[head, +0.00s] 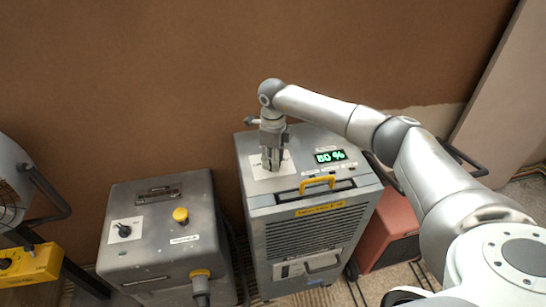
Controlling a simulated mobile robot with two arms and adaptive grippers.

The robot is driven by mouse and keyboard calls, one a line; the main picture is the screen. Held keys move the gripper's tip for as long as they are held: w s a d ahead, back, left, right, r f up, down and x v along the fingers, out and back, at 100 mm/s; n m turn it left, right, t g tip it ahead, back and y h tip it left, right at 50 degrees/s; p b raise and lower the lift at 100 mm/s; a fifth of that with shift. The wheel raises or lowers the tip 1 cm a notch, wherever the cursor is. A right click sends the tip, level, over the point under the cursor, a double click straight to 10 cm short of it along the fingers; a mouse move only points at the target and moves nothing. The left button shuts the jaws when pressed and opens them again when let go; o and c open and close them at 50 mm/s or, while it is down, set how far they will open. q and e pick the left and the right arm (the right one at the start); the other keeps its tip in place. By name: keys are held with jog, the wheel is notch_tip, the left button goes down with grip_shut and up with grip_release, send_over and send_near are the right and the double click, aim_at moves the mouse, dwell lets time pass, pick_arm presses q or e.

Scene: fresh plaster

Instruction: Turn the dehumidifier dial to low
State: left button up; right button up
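The dehumidifier (312,238) is a grey metal box in the middle of the head view, with a louvred front and a yellow handle. A lit green display (330,156) on its top reads 80 %. A pale dial plate (259,173) lies left of the display. My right gripper (271,165) points straight down over this plate, its fingers close together at plate level. The fingers hide the dial, so I cannot see its setting or whether they grip it. My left gripper is not in view.
A second grey box (150,255) with a black knob (124,231) and a yellow button (180,215) stands to the left. A yellow device (32,264) is at far left. A red case (391,230) sits right of the dehumidifier. A brown wall (150,80) rises behind.

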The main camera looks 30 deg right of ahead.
grip_shut()
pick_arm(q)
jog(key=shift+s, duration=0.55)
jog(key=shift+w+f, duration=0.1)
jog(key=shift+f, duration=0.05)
pick_arm(e)
jog(key=shift+m, duration=0.3)
jog(key=shift+m+b, duration=0.35)
jog(key=shift+m, duration=0.25)
jog(key=m, duration=0.3)
jog(key=shift+b, duration=0.35)
jog(key=m, duration=0.4)
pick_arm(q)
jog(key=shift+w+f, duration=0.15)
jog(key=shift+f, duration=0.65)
pick_arm(e)
jog(key=shift+r+m, duration=0.1)
jog(key=shift+m, duration=1.3)
